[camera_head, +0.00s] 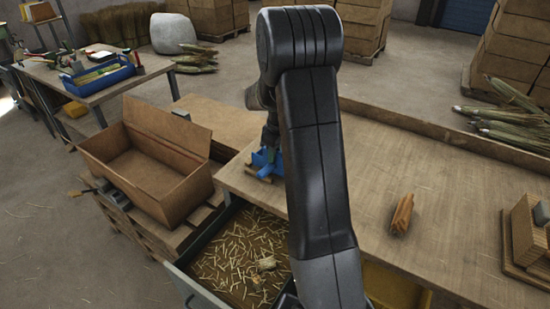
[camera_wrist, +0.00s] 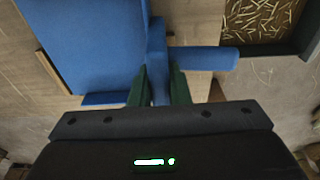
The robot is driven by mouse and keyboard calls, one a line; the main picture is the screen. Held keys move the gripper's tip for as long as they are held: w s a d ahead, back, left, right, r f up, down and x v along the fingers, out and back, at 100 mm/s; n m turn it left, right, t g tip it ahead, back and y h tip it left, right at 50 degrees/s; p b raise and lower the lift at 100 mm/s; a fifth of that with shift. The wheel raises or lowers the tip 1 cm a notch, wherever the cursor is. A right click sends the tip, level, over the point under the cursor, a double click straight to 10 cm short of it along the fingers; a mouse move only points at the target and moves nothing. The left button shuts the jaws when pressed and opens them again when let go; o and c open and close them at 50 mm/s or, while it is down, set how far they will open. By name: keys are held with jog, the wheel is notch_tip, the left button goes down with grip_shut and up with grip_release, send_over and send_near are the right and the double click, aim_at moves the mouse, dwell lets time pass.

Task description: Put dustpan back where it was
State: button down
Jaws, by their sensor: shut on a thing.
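The blue dustpan (camera_head: 266,163) is at the left end of the workbench, partly hidden behind my arm in the head view. In the wrist view the dustpan (camera_wrist: 85,45) fills the upper left, with its raised rear edge and short handle toward my fingers. My gripper (camera_wrist: 160,88) is shut on the dustpan, its dark green fingers on either side of a narrow blue part. A pale wooden piece shows under or beside the dustpan near the bench edge. I cannot tell whether the dustpan touches the bench.
An open drawer (camera_head: 215,262) with loose straw bits juts out below the bench's left end. An orange-brown bundle (camera_head: 402,214) lies on the workbench (camera_head: 445,205), with a wooden block (camera_head: 527,235) at right.

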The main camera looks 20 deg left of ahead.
jog(key=shift+f, duration=1.1)
jog(key=shift+f, duration=0.25)
jog(key=c, duration=1.4)
grip_release()
jog(key=shift+r, duration=0.1)
jog(key=shift+o, duration=0.2)
jog(key=r, duration=0.4)
jog(key=d+r, duration=0.1)
jog(key=r, duration=0.7)
jog(key=shift+s+d+r+b, duration=0.1)
jog(key=shift+d+r+b, duration=0.05)
jog(key=shift+d+b, duration=0.15)
jog(key=shift+a, duration=0.1)
